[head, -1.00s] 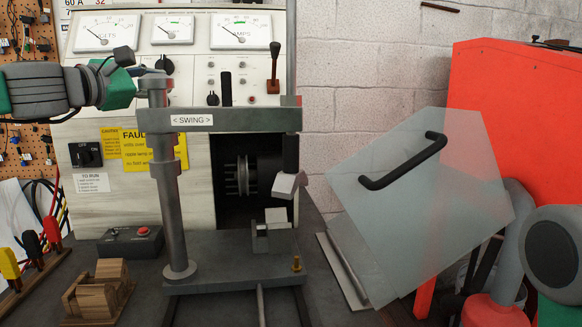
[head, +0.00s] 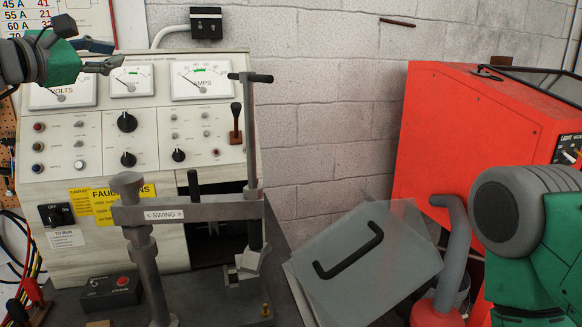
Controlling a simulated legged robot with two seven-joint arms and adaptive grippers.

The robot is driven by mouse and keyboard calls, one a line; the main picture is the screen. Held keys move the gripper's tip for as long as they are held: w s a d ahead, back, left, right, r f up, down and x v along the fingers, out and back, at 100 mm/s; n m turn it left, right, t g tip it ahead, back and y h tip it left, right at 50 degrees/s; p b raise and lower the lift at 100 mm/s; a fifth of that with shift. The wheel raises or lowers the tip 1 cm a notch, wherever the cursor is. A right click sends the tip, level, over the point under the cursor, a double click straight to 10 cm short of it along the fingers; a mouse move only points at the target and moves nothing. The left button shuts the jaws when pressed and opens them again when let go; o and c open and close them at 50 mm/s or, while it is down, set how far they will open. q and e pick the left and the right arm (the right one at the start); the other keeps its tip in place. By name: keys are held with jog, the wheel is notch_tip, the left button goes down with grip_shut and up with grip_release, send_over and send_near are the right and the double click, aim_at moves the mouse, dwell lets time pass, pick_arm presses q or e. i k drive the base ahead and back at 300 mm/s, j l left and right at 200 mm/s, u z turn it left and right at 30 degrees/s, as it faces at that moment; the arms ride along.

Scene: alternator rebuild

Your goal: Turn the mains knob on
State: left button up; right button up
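A black rotary knob on a black plate (head: 55,215) sits at the lower left of the cream test panel. White lettering flanks it, and the right-hand word reads ON. I cannot tell clearly which way the knob points. No label in view reads mains. My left gripper (head: 110,56) is at the upper left, in front of the top of the panel near the VOLTS meter (head: 62,93). Its two dark fingers are spread and empty, well above the knob and apart from it. My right arm shows at the right edge, but its gripper is out of view.
The SWING bar (head: 210,211) and its post stand before the panel's lower part. A clear guard with a black handle (head: 348,250) leans right of it. A red cabinet (head: 470,140) stands at the right.

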aim_at(56, 219)
jog(key=k, duration=1)
